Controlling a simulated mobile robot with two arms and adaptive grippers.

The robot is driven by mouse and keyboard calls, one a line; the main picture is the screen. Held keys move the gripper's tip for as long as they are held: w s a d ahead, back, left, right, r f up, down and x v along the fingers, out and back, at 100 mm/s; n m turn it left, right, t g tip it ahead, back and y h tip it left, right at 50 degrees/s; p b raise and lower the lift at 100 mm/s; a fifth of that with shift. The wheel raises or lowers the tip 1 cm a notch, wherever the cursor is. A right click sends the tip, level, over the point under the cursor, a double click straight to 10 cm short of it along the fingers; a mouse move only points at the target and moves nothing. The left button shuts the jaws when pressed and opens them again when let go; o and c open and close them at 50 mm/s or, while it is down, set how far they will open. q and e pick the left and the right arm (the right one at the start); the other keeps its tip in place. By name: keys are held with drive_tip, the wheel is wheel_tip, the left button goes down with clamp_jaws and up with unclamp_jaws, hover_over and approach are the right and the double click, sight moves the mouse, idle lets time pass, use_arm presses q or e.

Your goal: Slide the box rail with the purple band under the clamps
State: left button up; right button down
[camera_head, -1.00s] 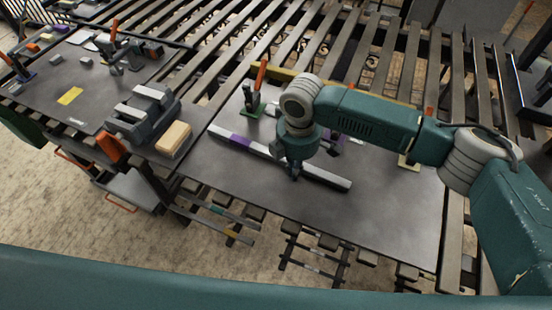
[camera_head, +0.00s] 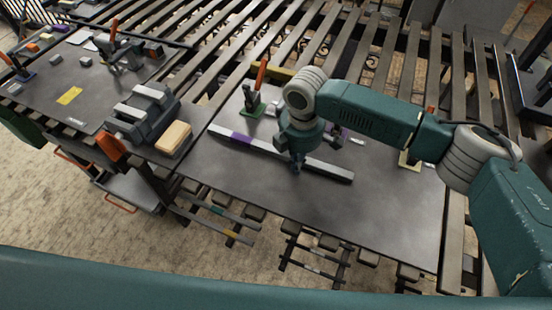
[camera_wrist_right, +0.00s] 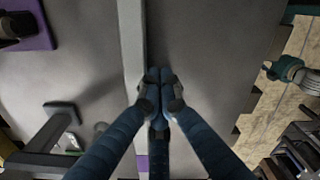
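The box rail (camera_head: 325,172), a long pale grey bar with a purple band (camera_head: 242,138) near its left end, lies flat on the dark tabletop. In the right wrist view the rail (camera_wrist_right: 131,50) runs top to bottom, with its purple band (camera_wrist_right: 143,164) low down. My right gripper (camera_head: 297,169) is at the rail's near side; its fingertips (camera_wrist_right: 160,78) are together beside the rail, not around it. Whether they touch it is unclear. A green-based clamp (camera_head: 254,102) with an orange handle stands behind the rail. A purple-based clamp (camera_wrist_right: 35,35) is partly hidden behind my gripper in the head view.
A grey vise-like block (camera_head: 143,112) and a tan block (camera_head: 174,138) stand left of the rail. A cream-based fixture (camera_head: 408,158) stands at the right. The tabletop (camera_head: 330,220) in front of the rail is clear up to its near edge.

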drive_tip(key=shift+w+d, duration=0.25)
drive_tip(key=shift+w, duration=0.5)
drive_tip(key=shift+s, duration=0.1)
drive_tip(key=shift+s+a+r+p, duration=0.1)
drive_tip(key=shift+s+a+p, duration=0.2)
drive_tip(key=shift+s+p, duration=0.5)
drive_tip(key=shift+s+a, duration=0.1)
drive_tip(key=shift+s, duration=0.25)
wheel_tip(320, 180, up, 8)
drive_tip(key=p, duration=0.8)
